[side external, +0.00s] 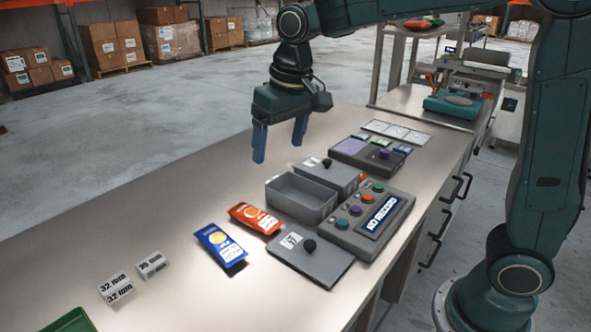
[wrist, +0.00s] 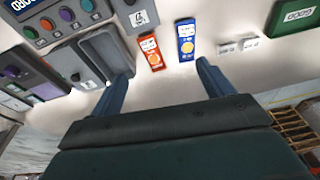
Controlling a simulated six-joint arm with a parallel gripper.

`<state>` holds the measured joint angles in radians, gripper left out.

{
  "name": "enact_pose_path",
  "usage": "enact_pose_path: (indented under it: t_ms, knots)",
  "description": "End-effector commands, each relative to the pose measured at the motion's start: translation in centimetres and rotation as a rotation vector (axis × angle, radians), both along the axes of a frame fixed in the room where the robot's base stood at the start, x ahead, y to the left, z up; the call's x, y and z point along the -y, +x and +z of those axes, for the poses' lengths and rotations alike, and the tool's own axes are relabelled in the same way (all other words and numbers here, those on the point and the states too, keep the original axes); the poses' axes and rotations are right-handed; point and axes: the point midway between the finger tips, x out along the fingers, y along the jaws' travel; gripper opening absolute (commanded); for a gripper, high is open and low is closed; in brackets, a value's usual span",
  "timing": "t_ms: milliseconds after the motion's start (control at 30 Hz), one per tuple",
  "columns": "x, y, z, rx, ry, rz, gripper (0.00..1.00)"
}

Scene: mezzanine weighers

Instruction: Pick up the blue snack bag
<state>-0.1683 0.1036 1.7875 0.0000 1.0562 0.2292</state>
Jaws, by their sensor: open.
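The blue snack bag (side external: 220,245) lies flat on the grey table, with a white and yellow label. It also shows in the wrist view (wrist: 186,42), at the top just right of centre. An orange-red snack bag (side external: 255,218) lies beside it, a small gap apart, and shows in the wrist view (wrist: 151,52) to its left. My gripper (side external: 280,148) is open and empty above the table, farther back than both bags. Its two blue fingers (wrist: 158,82) frame the lower edges of the bags' area in the wrist view.
A grey open bin (side external: 300,208), a lidded box with a black knob (side external: 312,262) and a button panel (side external: 380,235) stand right of the bags. White label blocks (side external: 116,288) lie at the front left, near a green tray (side external: 72,322). The table's back left is clear.

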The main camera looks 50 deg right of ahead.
Motion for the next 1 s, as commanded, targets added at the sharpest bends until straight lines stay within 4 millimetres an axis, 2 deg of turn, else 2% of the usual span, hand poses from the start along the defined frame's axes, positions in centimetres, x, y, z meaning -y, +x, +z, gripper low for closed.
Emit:
enact_pose_path:
  t_ms: [100, 267, 500, 700, 833, 1000]
  knots:
    - [-1.3, 2.5, -1.5, -0.035, -0.002, -0.004, 0.80]
    - [-3.0, 5.4, -3.7, -0.077, -0.006, -0.012, 0.80]
    - [-5.6, 9.2, -7.8, -0.138, -0.016, -0.025, 0.80]
    - [-7.4, 11.2, -10.9, -0.177, -0.025, -0.034, 0.80]
    - [-8.0, 11.8, -11.9, -0.189, -0.027, -0.038, 0.80]
    - [-8.2, 12.0, -12.3, -0.193, -0.029, -0.040, 0.80]
